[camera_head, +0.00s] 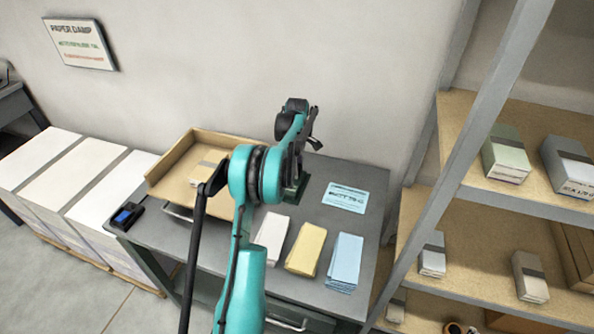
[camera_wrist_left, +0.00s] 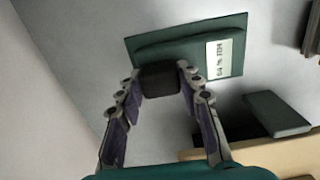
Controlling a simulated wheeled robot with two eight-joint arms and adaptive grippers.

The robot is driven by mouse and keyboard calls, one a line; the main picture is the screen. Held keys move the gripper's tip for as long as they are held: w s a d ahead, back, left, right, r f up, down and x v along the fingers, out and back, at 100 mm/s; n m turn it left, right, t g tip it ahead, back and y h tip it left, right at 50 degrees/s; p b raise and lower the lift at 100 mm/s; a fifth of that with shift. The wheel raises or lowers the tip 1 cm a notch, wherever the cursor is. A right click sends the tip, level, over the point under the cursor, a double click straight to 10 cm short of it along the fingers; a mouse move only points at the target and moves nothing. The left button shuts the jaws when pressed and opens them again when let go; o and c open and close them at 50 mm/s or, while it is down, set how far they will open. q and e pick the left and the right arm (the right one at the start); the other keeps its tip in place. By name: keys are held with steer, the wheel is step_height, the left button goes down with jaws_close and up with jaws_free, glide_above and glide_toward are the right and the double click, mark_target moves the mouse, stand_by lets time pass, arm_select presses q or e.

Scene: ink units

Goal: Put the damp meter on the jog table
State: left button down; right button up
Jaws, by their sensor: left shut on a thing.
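A small black device with a blue screen (camera_head: 127,215), which looks like the damp meter, lies at the left corner of the grey table (camera_head: 340,164), which may be the jog table. My left gripper (camera_head: 296,184) is over the table's back middle, well to the right of the device. In the left wrist view its fingers (camera_wrist_left: 160,80) close on the dark grip of a flat dark green thing (camera_wrist_left: 190,42) with a white label. In the head view the arm partly hides this thing (camera_head: 295,191). My right gripper is not in view.
A cardboard tray (camera_head: 165,180) stands at the table's back left. White, yellow (camera_head: 306,249) and blue (camera_head: 345,262) paper stacks and a blue card (camera_head: 345,197) lie on the table. Tall white stacks (camera_head: 85,185) stand left. A shelf rack (camera_head: 500,199) with packs stands right.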

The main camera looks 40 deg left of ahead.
arm_select(q)
steer(key=shift+r, duration=0.15)
steer(key=c, duration=1)
jaws_free()
